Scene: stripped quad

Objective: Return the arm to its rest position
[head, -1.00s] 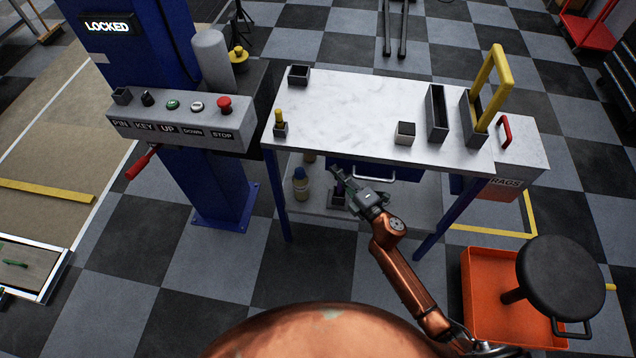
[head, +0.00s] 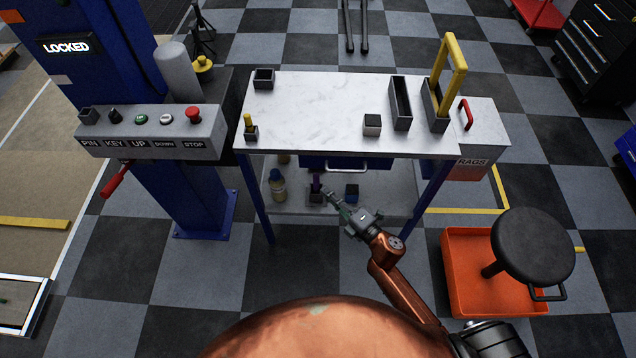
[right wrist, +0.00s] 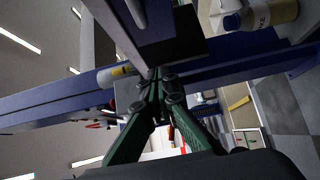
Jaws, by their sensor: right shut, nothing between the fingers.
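My right arm (head: 400,290) is copper-coloured and comes in from the lower right in the head view. Its gripper (head: 334,199) is shut and empty, in front of the workbench's lower shelf and below the tabletop. In the right wrist view the green fingers (right wrist: 155,78) meet at their tips with nothing between them. My left gripper is not in view.
The white-topped workbench (head: 310,110) overhangs the shelf, with a blue drawer (head: 330,163) under it. A bottle (head: 278,187) stands on the shelf. An orange tray (head: 462,270) and black stool (head: 532,247) stand at right. The lift column (head: 195,205) is at left.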

